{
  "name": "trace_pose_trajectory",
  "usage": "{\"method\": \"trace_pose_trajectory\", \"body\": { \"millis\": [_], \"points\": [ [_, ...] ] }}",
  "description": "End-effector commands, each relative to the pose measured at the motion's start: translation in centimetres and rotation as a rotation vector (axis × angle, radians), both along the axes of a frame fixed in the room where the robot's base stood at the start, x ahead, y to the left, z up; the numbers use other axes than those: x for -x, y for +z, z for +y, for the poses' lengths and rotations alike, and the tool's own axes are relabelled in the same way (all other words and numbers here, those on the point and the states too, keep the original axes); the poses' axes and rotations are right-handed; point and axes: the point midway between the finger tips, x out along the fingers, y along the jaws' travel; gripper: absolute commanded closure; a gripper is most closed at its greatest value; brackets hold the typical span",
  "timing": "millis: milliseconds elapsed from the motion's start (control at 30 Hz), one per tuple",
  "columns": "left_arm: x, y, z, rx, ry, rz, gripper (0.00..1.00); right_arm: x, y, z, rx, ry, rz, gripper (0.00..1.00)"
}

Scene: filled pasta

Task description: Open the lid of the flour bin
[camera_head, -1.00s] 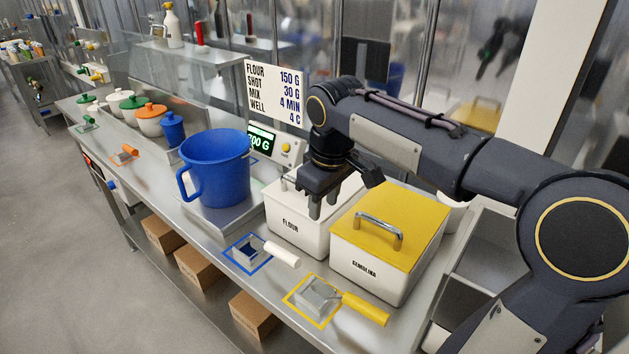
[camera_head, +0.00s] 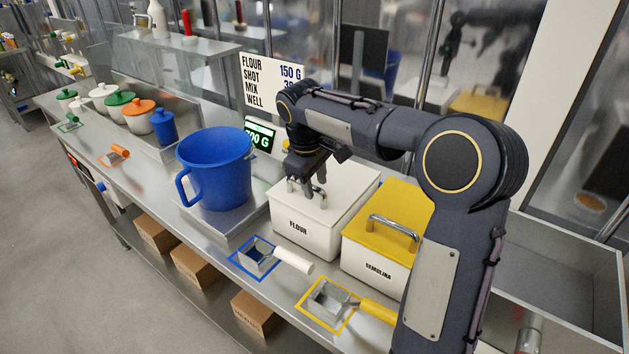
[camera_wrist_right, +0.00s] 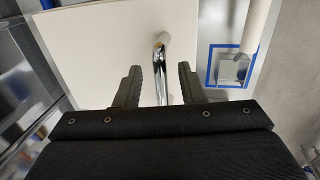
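The white flour bin (camera_head: 298,229) stands on the steel counter with its white lid (camera_head: 347,194) lying closed on top. The lid has a chrome bar handle (camera_head: 321,198), which also shows in the right wrist view (camera_wrist_right: 160,68). My right gripper (camera_head: 307,194) is over the lid at the handle. In the right wrist view my right gripper (camera_wrist_right: 160,87) is open, with one finger on each side of the handle and gaps between fingers and bar. My left gripper is not in view.
The semolina bin (camera_head: 375,266) with a yellow lid stands close to the right. A blue jug (camera_head: 215,170) on a scale is to the left. A blue-marked scoop (camera_head: 293,260) and a yellow-handled scoop (camera_head: 377,310) lie in front. A sign (camera_head: 270,82) stands behind.

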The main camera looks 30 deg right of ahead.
Motion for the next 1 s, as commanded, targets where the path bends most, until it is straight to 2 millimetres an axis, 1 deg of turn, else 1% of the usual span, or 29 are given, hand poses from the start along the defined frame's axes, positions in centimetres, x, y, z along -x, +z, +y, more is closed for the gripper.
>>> {"method": "trace_pose_trajectory", "body": {
  "millis": [233, 267, 500, 533, 833, 1000],
  "points": [
    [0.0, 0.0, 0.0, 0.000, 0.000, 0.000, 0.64, 0.0, -0.1, 0.0, 0.000, 0.000, 0.000, 0.64],
    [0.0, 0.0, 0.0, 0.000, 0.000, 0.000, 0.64, 0.0, -0.1, 0.0, 0.000, 0.000, 0.000, 0.67],
    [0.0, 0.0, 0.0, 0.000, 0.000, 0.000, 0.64, 0.0, -0.1, 0.0, 0.000, 0.000, -0.001, 0.98],
    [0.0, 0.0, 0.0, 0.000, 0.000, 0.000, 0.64, 0.0, -0.1, 0.0, 0.000, 0.000, -0.001, 1.00],
    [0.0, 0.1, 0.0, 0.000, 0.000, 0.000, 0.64, 0.0, 0.0, -0.1, 0.000, -0.001, -0.001, 1.00],
    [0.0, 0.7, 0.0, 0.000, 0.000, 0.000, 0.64, 0.5, 0.9, -0.8, 0.001, -0.003, -0.003, 1.00]
  ]
}}
